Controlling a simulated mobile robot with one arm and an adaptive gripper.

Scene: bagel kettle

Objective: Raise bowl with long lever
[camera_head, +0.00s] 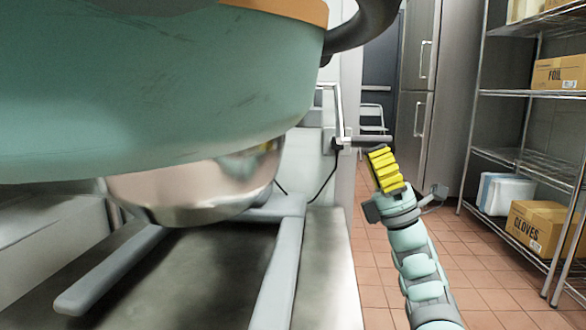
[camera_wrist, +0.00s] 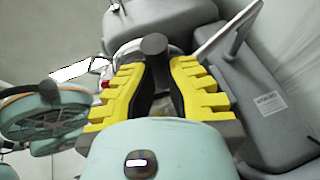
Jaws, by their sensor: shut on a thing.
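The steel bowl (camera_head: 205,190) hangs in the mixer's grey stand above its legs. My own body hides its top. The long lever (camera_head: 339,105) is a thin bright rod at the mixer's right side, pointing down to a dark handle (camera_head: 368,138). My gripper (camera_head: 379,152) reaches up from the lower right with its yellow fingers at this handle. In the wrist view, the dark round handle (camera_wrist: 153,46) sits between the fingers of my gripper (camera_wrist: 157,70), which is shut on it. The silver lever rod (camera_wrist: 226,32) slants away at the upper right.
The mixer's grey legs (camera_head: 278,270) stand on a metal surface. A wire shelf (camera_head: 530,94) with boxes stands at the right, and steel cabinets (camera_head: 425,90) stand behind. The tiled floor (camera_head: 480,265) between is clear. A cable (camera_head: 326,178) hangs beside the mixer.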

